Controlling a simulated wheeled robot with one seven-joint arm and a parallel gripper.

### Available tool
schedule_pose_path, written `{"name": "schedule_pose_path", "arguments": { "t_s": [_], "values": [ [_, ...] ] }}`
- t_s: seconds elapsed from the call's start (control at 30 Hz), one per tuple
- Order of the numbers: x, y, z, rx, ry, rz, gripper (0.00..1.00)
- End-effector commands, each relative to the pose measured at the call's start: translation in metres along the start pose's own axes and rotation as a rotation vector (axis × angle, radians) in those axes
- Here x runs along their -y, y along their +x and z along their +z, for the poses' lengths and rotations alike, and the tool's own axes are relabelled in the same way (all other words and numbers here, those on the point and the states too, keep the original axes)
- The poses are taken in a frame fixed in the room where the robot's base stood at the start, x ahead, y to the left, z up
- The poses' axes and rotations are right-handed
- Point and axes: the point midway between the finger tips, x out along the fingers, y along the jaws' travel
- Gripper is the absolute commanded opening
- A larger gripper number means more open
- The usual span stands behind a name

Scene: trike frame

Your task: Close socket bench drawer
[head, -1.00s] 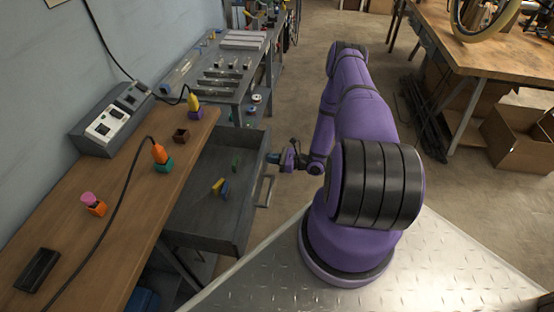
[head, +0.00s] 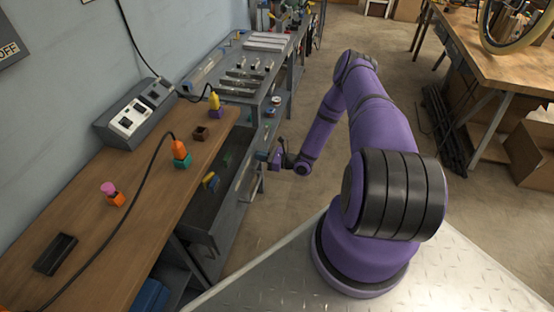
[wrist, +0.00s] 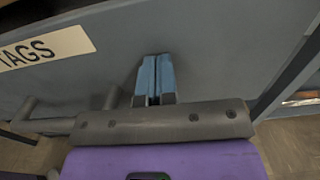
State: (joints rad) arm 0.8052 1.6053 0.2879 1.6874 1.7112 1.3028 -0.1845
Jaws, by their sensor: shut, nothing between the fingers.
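The grey socket bench drawer (head: 238,203) sticks partly out from under the wooden bench top (head: 95,225) in the head view. A strip of its dark inside shows, with a yellow and blue item (head: 210,181) in it. My gripper (head: 262,156) is at the far end of the drawer front, on its outer side. In the wrist view my gripper's blue fingers (wrist: 155,78) are together and empty, pointing at the grey drawer front (wrist: 215,50). Their tips are at or very near the panel. The drawer handle (wrist: 42,122) is left of the fingers, not gripped.
Sockets with orange (head: 180,148) and yellow (head: 214,100) plugs stand on the bench top, beside a power box (head: 133,115). A grey tool bench (head: 240,88) adjoins it at the back. A wooden table (head: 500,50) is at the right. The floor between is clear.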

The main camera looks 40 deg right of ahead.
Motion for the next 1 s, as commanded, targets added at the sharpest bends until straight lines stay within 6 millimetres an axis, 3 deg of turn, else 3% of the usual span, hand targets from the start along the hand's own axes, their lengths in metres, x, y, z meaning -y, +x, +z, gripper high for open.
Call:
{"name": "schedule_pose_path", "arguments": {
  "t_s": [0.2, 0.5, 0.7, 1.0],
  "values": [
    [-0.001, 0.058, 0.0, 0.002, -0.001, 0.001, 0.0],
    [-0.001, 0.113, 0.0, 0.0, -0.001, 0.002, 0.0],
    [-0.001, 0.129, 0.0, 0.0, 0.0, 0.001, 0.0],
    [0.0, 0.137, 0.001, 0.001, -0.001, 0.001, 0.0]
  ]
}}
